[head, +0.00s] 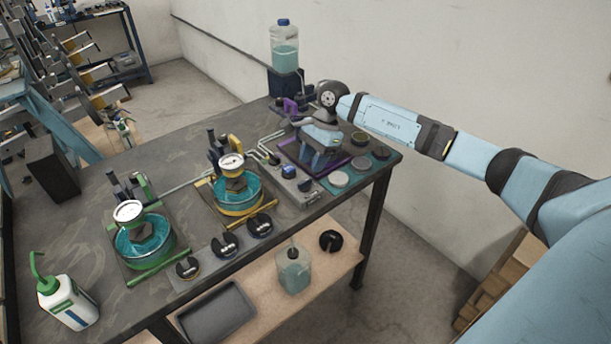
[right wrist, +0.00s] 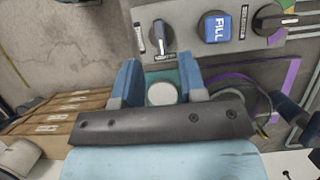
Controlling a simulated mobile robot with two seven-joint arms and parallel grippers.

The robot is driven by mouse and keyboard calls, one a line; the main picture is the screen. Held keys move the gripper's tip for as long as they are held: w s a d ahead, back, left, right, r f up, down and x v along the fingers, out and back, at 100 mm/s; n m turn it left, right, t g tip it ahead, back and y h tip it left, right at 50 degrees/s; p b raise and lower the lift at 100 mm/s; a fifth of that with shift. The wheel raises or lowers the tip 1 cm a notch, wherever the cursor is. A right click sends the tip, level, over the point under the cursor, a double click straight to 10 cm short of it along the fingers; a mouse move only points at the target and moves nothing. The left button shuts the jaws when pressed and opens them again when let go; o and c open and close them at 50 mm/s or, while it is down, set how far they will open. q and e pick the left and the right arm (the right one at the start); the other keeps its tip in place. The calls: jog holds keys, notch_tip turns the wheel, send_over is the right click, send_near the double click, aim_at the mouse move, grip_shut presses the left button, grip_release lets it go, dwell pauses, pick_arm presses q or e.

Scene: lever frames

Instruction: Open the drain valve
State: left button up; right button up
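A grey control panel (head: 296,186) lies along the near side of the purple-framed station. The right wrist view shows its blue FILL button (right wrist: 215,27) between a black knob (right wrist: 161,37) and another black knob (right wrist: 272,19). The labels beside the knobs are too small to read, so I cannot tell which control is the drain valve. My right gripper (head: 322,160) hangs over the purple-framed station, behind the panel. In the right wrist view its two blue fingers (right wrist: 160,85) stand apart, with a pale disc (right wrist: 162,94) seen between them and nothing held. My left gripper is out of view.
A yellow station (head: 236,190) and a green station (head: 145,240), each with a gauge and blue liquid, stand to the left. A clear tank (head: 284,47) stands behind. A squeeze bottle (head: 68,302) stands front left.

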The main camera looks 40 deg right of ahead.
aim_at(305, 181)
jog(key=x, duration=0.5)
jog(key=shift+a+f+p, duration=0.15)
jog(key=shift+f+p, duration=0.15)
jog(key=shift+f, duration=0.05)
grip_shut()
